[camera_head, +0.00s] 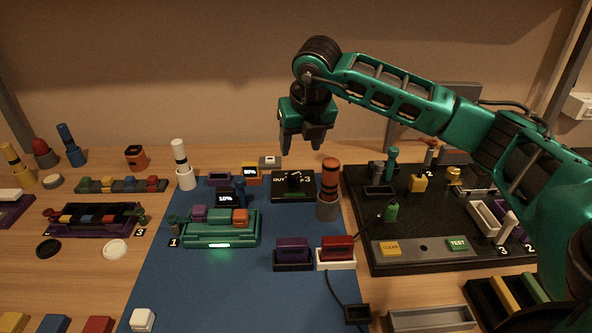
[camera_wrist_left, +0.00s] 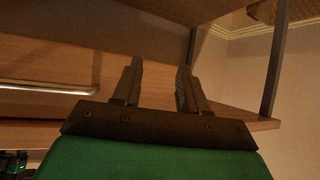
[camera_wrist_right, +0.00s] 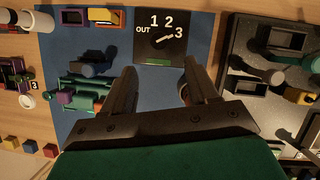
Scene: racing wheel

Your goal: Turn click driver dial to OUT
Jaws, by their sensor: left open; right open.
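The click driver dial (camera_head: 293,186) is a black box at the back of the blue mat, marked OUT, 1, 2 and 3. In the right wrist view the dial (camera_wrist_right: 160,46) shows its knob pointer angled toward the 3. OUT is at its left side. My right gripper (camera_head: 303,148) is open and empty, pointing down above and behind the dial, not touching it. Its open fingers (camera_wrist_right: 158,78) also show in the right wrist view. My left gripper (camera_wrist_left: 159,72) is open and empty in its wrist view, facing shelf boards, and is out of the head view.
A grey cylinder with an orange top (camera_head: 328,190) stands just right of the dial. A teal device (camera_head: 220,238) and purple (camera_head: 293,252) and red blocks (camera_head: 336,250) in holders sit nearer. A black panel (camera_head: 385,252) is at right. The blue mat's front is mostly clear.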

